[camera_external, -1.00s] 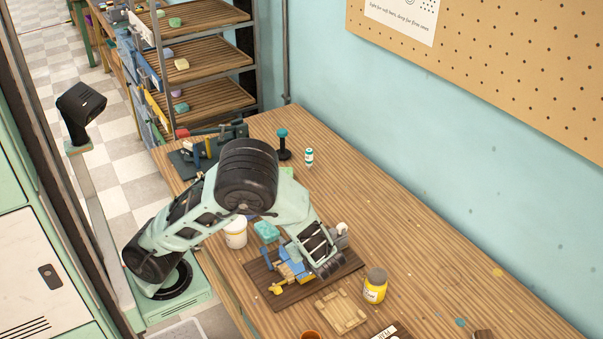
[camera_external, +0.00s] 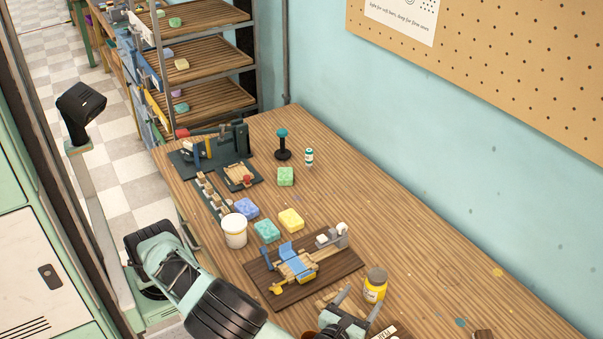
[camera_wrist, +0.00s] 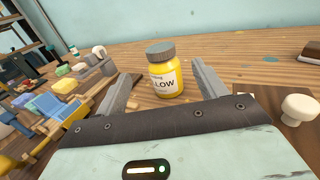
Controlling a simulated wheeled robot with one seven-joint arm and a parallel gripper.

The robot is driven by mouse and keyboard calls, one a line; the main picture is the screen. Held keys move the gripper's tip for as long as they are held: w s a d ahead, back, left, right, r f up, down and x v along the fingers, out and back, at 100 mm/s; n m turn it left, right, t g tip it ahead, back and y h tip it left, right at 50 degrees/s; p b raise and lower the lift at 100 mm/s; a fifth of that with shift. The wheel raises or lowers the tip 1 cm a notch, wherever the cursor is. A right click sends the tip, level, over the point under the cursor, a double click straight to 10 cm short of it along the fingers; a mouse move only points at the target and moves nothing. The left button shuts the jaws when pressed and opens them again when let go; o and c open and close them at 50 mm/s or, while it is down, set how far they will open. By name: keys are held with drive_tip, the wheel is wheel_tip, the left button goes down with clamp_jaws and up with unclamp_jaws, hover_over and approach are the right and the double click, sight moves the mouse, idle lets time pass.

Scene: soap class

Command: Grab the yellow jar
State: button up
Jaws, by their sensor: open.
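The yellow jar (camera_external: 375,286) stands upright on the wooden table, with a grey lid and a white label. In the wrist view the jar (camera_wrist: 164,72) stands ahead of my gripper (camera_wrist: 158,90), in the gap between the two fingers. The label's letters "LOW" face the camera. My gripper (camera_external: 356,306) is open and empty, low over the table on the near side of the jar. Whether a finger touches the jar cannot be told.
A dark board with a wooden and blue fixture (camera_external: 296,266) lies left of the jar. A white tub (camera_external: 234,232) and several soap bars, one yellow (camera_external: 291,219), stand farther back. A white mushroom-shaped knob (camera_wrist: 299,107) is at the right in the wrist view. Table behind the jar is clear.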

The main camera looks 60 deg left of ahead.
sight(381, 270)
drive_tip(key=p+x, duration=0.1)
drive_tip(key=x, duration=1)
drive_tip(key=shift+w+p, duration=0.3)
drive_tip(key=c, duration=1.3)
